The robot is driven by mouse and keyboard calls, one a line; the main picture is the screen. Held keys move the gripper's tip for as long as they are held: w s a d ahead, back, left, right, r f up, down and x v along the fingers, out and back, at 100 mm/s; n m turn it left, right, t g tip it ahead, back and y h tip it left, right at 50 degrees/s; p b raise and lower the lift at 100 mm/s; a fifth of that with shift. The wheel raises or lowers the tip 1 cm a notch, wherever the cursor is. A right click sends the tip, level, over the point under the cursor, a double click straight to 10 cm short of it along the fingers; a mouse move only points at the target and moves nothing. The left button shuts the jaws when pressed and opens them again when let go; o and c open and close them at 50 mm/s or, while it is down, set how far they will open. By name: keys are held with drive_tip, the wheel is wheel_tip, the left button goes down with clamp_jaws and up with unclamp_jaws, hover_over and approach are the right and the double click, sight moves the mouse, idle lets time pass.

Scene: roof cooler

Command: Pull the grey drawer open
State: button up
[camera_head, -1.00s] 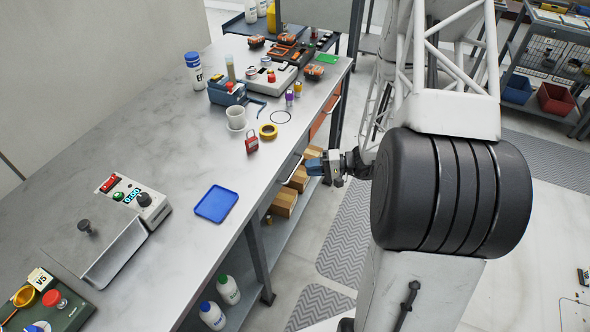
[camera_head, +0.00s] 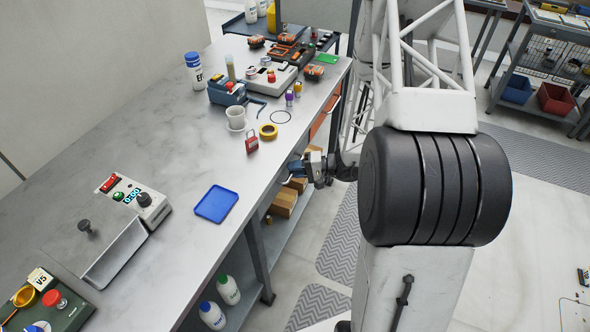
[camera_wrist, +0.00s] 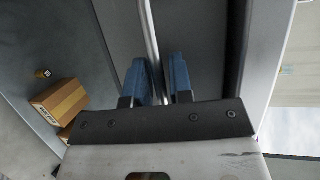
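The grey drawer (camera_wrist: 202,35) fills the upper middle of the wrist view, its face close to my gripper. Its pale metal bar handle (camera_wrist: 151,40) runs down between the two blue fingers of my gripper (camera_wrist: 158,76). The fingers stand apart, with gaps showing beside the bar, so the gripper is open around the handle. In the head view my gripper (camera_head: 296,169) is at the workbench's right edge, below the top. It hides most of the drawer and handle there. The drawer looks closed.
Cardboard boxes (camera_head: 283,203) sit on the shelf below. The floor beside the bench is clear.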

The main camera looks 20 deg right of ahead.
clamp_jaws()
drive_tip(key=shift+s+d, duration=0.1)
drive_tip(key=s+d, duration=2)
drive_tip(key=shift+s+d, duration=0.25)
unclamp_jaws()
drive_tip(key=shift+d, duration=0.15)
drive_tip(key=v, duration=0.7)
drive_tip(key=shift+d, duration=0.25)
drive_tip(key=shift+s+r, duration=0.1)
drive_tip(key=shift+s, duration=0.05)
